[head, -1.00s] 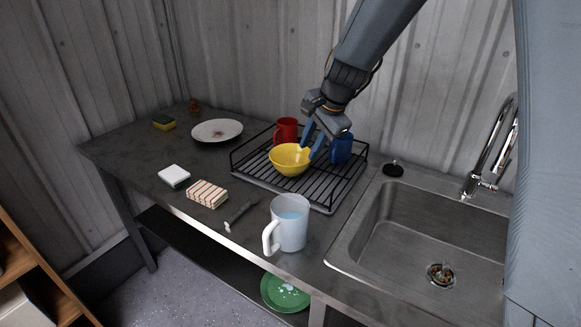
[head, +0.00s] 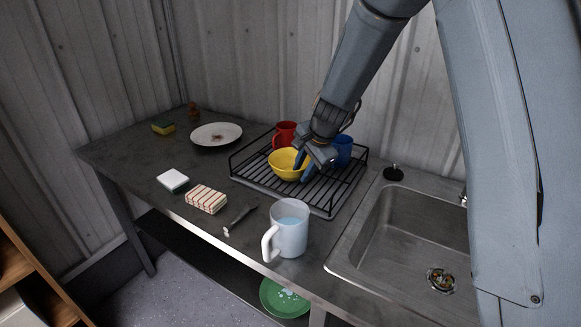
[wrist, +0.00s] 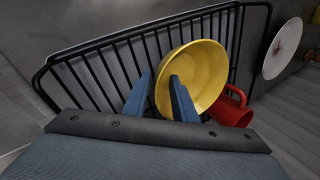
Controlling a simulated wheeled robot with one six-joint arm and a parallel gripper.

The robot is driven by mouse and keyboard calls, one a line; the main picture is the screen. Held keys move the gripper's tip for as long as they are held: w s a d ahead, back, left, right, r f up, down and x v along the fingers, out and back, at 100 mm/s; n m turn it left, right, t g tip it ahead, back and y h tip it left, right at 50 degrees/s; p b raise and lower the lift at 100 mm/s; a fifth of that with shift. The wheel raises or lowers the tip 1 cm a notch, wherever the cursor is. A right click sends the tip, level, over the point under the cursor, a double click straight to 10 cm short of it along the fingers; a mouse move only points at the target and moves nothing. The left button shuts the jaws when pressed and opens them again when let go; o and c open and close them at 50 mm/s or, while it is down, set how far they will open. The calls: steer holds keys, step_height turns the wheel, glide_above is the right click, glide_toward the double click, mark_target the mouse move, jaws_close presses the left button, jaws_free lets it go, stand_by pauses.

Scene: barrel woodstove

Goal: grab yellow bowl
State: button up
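The yellow bowl (head: 283,164) sits in the black wire dish rack (head: 330,199), in front of a red mug (head: 285,132). My gripper (head: 303,172) is down at the bowl's right side in the head view and hides part of that rim. In the wrist view the two blue fingers (wrist: 161,78) are apart. One overlaps the inside of the bowl (wrist: 200,75) and the other is outside its near rim, so the rim lies between them. A gap shows between the fingers; I cannot tell whether either touches the bowl.
A blue mug (head: 342,151) stands in the rack right behind my gripper. The red mug (wrist: 231,108) is close to the bowl. A white mug of liquid (head: 288,231) stands in front of the rack. The sink (head: 400,235) is at right, a plate (head: 216,135) at left.

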steer(key=shift+f, duration=0.15)
jaws_close()
steer(key=shift+w, duration=0.1)
